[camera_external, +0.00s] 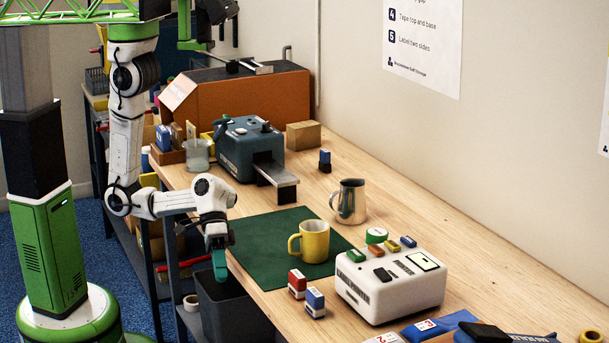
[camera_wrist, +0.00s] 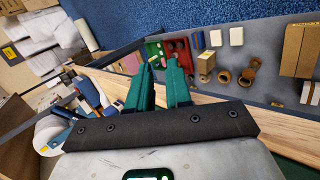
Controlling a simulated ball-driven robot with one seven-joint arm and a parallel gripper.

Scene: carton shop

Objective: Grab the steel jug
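The steel jug (camera_external: 350,201) stands upright on the wooden table, behind the right corner of the green mat, with its handle toward the left. My gripper (camera_external: 219,278) hangs fingers-down beside the table's front edge, left of the mat and well apart from the jug. In the wrist view, the two green fingers of my gripper (camera_wrist: 158,67) stand a little apart with nothing between them. The jug does not show in the wrist view.
A yellow mug (camera_external: 314,242) stands on the green mat (camera_external: 262,250), between my gripper and the jug. A white device (camera_external: 385,292) and red and blue stamps stand to the right. A dark bin (camera_external: 228,305) is below my gripper.

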